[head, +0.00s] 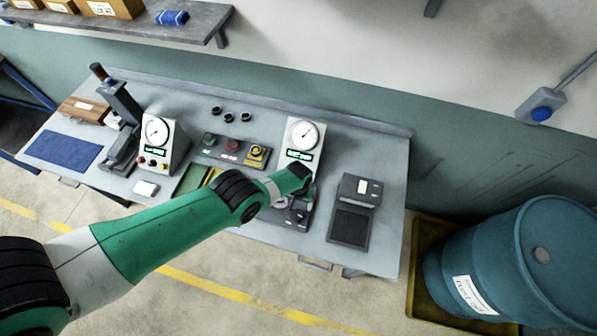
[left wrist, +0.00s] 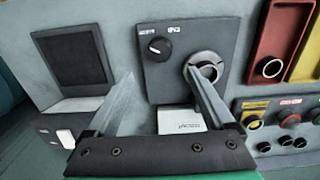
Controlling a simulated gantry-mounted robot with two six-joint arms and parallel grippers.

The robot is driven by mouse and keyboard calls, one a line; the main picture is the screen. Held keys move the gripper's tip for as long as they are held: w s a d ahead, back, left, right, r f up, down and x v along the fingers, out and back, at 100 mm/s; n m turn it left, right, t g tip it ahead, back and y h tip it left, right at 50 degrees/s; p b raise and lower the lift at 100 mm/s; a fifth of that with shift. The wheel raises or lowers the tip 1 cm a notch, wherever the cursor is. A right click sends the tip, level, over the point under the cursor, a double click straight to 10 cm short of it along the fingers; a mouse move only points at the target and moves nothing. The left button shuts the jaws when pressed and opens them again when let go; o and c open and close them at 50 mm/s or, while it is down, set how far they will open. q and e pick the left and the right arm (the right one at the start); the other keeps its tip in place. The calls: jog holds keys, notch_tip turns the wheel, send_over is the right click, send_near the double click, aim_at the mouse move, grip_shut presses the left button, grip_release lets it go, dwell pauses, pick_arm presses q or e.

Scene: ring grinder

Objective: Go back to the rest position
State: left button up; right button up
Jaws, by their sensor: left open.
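My left arm reaches in from the left in the head view, and its gripper (head: 298,204) is over the grinder unit (head: 279,218) at the front right of the bench. In the left wrist view my left gripper (left wrist: 160,74) is open, its two fingers wide apart with nothing held between them. The right finger passes close to the round metal socket (left wrist: 207,68) on the grinder's grey panel; I cannot tell whether it touches. A black knob (left wrist: 158,46) is beside the socket. My right gripper is not in view.
The bench (head: 372,228) holds a gauge box (head: 303,137), a second gauge box (head: 160,140), a button panel (head: 231,147), a black-topped device (head: 351,212) and a lever press (head: 123,118). Red (left wrist: 283,30) and yellow trays stand beside the grinder. A blue drum (head: 520,265) is at right.

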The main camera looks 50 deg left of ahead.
pick_arm(q)
jog(key=w+d+r+m+t, duration=0.15)
jog(key=w+r+t, duration=0.25)
jog(key=w+r, duration=0.55)
jog(key=w+d+r+t, duration=0.3)
jog(key=w+r+t, duration=0.1)
jog(key=w+r, duration=0.6)
jog(key=w+d+r+m+t, duration=0.1)
jog(key=w+d+r+t, duration=0.2)
jog(key=r, duration=0.7)
jog(key=w+r+m+t, duration=0.1)
jog(key=w+r+t, duration=0.25)
jog(key=r, duration=0.65)
jog(key=s+d+r+m+t, duration=0.1)
jog(key=s+r+t, duration=0.2)
jog(key=r, duration=0.8)
jog(key=s+d+r+t, duration=0.2)
jog(key=r, duration=0.9)
jog(key=s+r+m+t+h, duration=0.2)
jog(key=s+r+t, duration=0.6)
jog(key=s+r, duration=1)
jog(key=s+m, duration=0.2)
jog(key=s, duration=0.1)
jog(key=shift+s+r, duration=0.15)
jog(key=shift+s, duration=0.25)
